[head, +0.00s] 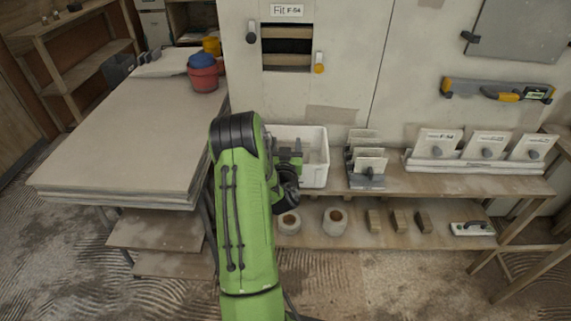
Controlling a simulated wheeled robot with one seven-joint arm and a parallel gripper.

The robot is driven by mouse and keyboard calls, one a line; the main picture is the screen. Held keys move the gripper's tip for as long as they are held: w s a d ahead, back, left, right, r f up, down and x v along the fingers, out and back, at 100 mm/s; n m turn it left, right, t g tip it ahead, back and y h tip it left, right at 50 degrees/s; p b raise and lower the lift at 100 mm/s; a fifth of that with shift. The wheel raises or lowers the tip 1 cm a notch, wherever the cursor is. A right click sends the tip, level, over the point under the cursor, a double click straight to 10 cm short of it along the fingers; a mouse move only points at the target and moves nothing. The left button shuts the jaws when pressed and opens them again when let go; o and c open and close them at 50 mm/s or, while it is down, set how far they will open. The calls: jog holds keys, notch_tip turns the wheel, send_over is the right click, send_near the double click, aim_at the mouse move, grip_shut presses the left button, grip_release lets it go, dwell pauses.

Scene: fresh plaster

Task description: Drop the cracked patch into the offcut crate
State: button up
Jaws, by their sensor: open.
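A white crate (316,174) stands on the bench against the wall, its left side hidden behind my arm. My gripper (290,160) is at the crate's left part, in front of or over it; its fingertips are hard to make out. It is open, and I see no patch in it. No crack shows on any patch in view, so I cannot tell which is the cracked one. Most of the crate's inside is hidden or too small to read. The wall has an opening (287,50) under a sign reading "Fit F-54".
Right of the crate, a rack (366,182) holds upright plates, and a longer rail (470,167) holds several knobbed patches, one marked F-54. Pots and blocks (397,220) sit on the lower shelf. A board-topped table (130,130) with a red bucket (204,78) stands left.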

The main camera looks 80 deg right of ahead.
jog(key=p+v, duration=0.6)
jog(key=v, duration=0.6)
jog(key=shift+r+p, duration=0.3)
jog(key=shift+w+d, duration=0.1)
